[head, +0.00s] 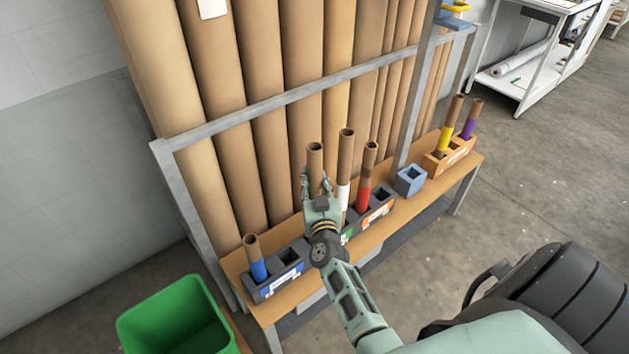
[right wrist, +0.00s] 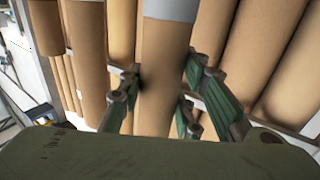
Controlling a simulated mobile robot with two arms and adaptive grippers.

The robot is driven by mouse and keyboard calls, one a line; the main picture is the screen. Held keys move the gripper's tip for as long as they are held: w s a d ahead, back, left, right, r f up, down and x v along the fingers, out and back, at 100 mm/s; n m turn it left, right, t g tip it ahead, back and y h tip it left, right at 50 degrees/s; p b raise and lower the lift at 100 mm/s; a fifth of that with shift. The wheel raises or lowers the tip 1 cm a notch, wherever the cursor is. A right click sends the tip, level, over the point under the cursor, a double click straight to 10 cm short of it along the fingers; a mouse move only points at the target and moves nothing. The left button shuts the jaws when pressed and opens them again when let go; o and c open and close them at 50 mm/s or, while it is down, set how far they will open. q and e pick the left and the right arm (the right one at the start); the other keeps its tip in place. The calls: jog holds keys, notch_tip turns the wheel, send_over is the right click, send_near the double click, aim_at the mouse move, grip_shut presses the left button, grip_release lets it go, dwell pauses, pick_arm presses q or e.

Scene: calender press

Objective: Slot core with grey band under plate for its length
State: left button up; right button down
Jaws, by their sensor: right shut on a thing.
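The core with the grey band (right wrist: 165,85) is a brown cardboard tube between the fingers of my right gripper (right wrist: 163,90); its grey band (right wrist: 170,9) shows at the top of the right wrist view. In the head view the core's top (head: 315,158) stands upright above my right gripper (head: 317,185), which is shut on it. My gripper hides its lower part and band there. Below are slotted blocks with small plates: a grey block with a blue-and-white plate (head: 282,287), one with a green mark (head: 347,235), and one with an orange plate (head: 380,212). Plate writing is too small to read.
Cores with blue (head: 258,270), white (head: 343,195), red (head: 363,197), yellow (head: 444,138) and purple (head: 467,129) bands stand in slots along the wooden shelf (head: 235,264). Tall tubes and a metal rail stand behind; a green bin (head: 175,318) is front left.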

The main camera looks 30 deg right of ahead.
jog(key=shift+f, duration=0.15)
jog(key=c, duration=1.2)
grip_release()
jog(key=v, duration=0.7)
jog(key=shift+s+a, duration=0.1)
jog(key=shift+s, duration=0.15)
